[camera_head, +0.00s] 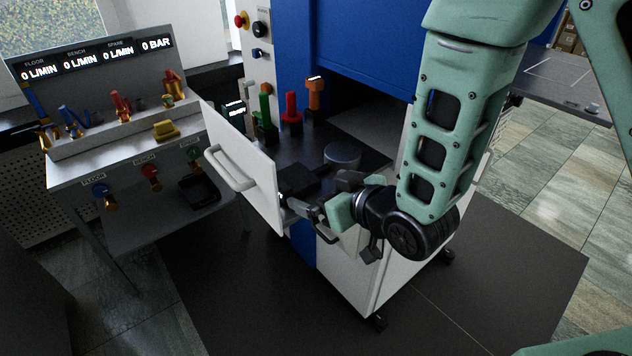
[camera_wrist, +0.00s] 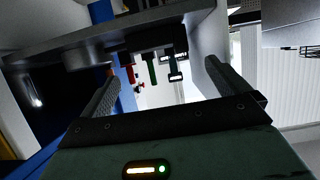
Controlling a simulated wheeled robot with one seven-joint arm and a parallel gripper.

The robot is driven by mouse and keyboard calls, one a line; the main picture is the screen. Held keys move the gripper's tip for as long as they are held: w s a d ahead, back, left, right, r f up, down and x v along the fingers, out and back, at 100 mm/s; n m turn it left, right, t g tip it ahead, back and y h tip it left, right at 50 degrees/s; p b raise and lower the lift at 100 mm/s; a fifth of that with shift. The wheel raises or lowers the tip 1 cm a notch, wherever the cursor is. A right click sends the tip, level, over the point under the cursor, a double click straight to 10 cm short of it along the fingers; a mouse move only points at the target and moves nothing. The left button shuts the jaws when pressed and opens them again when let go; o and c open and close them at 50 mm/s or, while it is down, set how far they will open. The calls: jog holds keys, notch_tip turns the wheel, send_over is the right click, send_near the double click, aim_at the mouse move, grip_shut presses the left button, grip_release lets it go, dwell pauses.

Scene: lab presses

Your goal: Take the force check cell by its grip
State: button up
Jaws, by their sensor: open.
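A round grey cylinder (camera_head: 342,155), which looks like the force check cell, stands on the dark press bed. A black block (camera_head: 298,181), possibly its grip, sits at the bed's front edge. I cannot tell whether the two are joined. My gripper (camera_head: 317,193) is open in front of the block, close to it. The wrist view looks upside down. There my open fingers (camera_wrist: 160,68) frame a gap, with the black block (camera_wrist: 155,40) beyond it and the dark round body (camera_wrist: 86,54) to the left. No contact shows.
A white panel with a handle (camera_head: 232,168) stands open left of my gripper. Red, green and orange handles (camera_head: 291,107) rise behind the bed. A bench with flow displays (camera_head: 100,58) is at left. The blue press frame (camera_head: 370,45) is overhead. Floor is clear at front.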

aim_at(289, 175)
jog(key=x, duration=1.2)
jog(key=shift+w+a+p, duration=0.1)
jog(key=shift+w+p, duration=0.25)
jog(key=shift+p, duration=0.05)
jog(key=c, duration=0.9)
jog(key=shift+r, duration=0.15)
